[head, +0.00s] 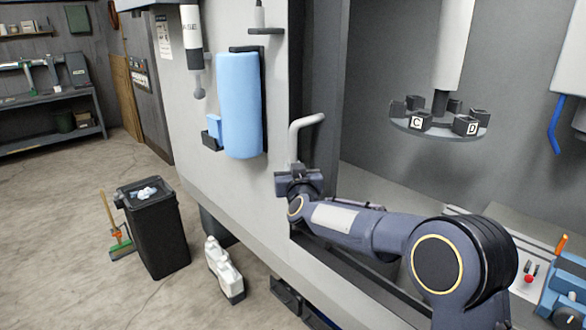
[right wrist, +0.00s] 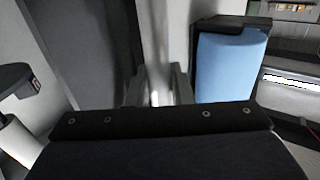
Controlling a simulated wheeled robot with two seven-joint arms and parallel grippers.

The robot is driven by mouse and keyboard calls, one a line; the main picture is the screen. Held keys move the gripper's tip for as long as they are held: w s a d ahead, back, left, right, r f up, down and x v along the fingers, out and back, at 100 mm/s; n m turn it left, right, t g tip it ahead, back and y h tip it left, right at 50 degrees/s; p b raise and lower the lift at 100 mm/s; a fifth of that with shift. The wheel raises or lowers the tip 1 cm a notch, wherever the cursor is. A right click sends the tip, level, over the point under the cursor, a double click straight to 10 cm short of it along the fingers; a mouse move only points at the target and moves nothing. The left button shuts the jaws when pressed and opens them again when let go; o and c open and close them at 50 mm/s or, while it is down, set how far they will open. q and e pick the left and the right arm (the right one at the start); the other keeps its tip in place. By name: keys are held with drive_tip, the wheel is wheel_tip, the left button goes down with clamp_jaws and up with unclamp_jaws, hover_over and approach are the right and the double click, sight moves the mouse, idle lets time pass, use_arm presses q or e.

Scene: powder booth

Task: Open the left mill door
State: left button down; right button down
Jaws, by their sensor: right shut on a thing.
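The mill door's handle (head: 305,121) is a pale grey bent bar beside the dark vertical edge (head: 318,60) of the light grey mill front. My right gripper (head: 297,172) is shut on the lower part of this handle. In the right wrist view the handle (right wrist: 155,40) runs upright between the two fingers of the right gripper (right wrist: 158,82). The mill's interior shows to the right of the handle in the head view. The fingers hide the gripped part of the handle. My left gripper is not in view.
A blue roll (head: 240,105) hangs on the mill front left of the handle. A tool carousel (head: 440,134) with lettered blocks hangs inside the mill. Open floor lies at left.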

drive_tip(key=c, duration=1.3)
unclamp_jaws()
drive_tip(key=shift+c, duration=0.2)
drive_tip(key=shift+s, duration=0.1)
drive_tip(key=s+b, duration=0.2)
drive_tip(key=s, duration=0.5)
drive_tip(key=shift+s+d, duration=0.3)
drive_tip(key=shift+s, duration=0.05)
